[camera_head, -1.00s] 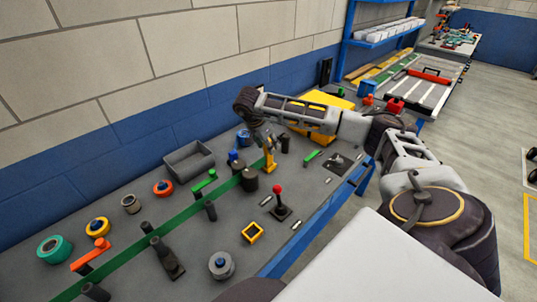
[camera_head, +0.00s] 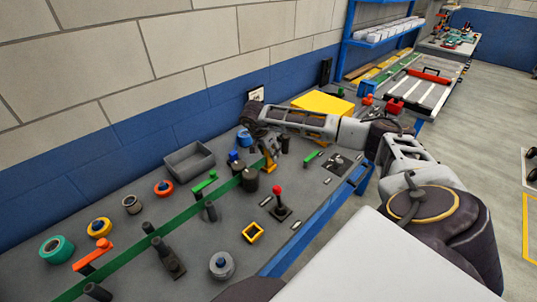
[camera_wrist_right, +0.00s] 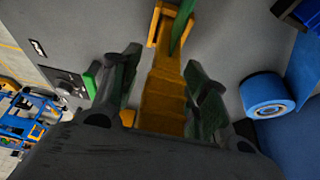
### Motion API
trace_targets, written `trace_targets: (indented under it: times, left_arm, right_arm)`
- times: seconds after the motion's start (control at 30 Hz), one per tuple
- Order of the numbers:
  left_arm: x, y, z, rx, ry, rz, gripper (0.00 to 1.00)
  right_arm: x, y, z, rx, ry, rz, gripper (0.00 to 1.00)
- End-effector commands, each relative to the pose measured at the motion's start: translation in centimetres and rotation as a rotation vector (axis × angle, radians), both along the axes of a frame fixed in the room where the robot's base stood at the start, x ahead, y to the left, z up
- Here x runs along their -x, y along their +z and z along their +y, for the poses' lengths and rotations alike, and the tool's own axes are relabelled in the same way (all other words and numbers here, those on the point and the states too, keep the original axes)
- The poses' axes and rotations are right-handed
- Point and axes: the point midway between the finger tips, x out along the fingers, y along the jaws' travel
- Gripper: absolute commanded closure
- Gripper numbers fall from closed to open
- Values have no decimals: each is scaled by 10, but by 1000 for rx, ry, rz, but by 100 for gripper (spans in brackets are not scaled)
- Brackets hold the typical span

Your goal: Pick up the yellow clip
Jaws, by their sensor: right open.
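The yellow clip (camera_head: 269,165) stands upright on the grey bench, at the green strip that runs along it. My right gripper (camera_head: 266,146) is over its upper part, pointing down, and hides that part in the head view. In the right wrist view the yellow clip (camera_wrist_right: 165,85) lies between the two dark fingers of my right gripper (camera_wrist_right: 160,82). The fingers are open, with a gap visible on each side of the clip. My left gripper is not in view.
A dark cylinder (camera_head: 250,181) stands close beside the clip. A blue roll (camera_head: 244,138) is behind it; it also shows in the right wrist view (camera_wrist_right: 266,95). A red-knobbed lever (camera_head: 279,200), a grey bin (camera_head: 188,162) and a yellow box (camera_head: 322,103) are nearby.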

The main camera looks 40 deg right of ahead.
Motion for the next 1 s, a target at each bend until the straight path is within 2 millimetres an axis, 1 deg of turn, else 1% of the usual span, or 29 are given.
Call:
trace_targets:
  times: [0.17,0.57,0.67,0.93,1.0]
  left_arm:
    - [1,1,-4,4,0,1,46]
    - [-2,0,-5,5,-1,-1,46]
    - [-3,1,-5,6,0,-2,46]
    - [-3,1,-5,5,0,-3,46]
    - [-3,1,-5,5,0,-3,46]
  right_arm:
    - [0,-7,-3,0,-1,2,55]
    - [0,-7,-3,1,0,1,55]
    - [0,-7,-3,1,0,1,66]
    - [0,-7,-3,1,0,1,100]
    - [0,-7,-3,1,0,0,100]
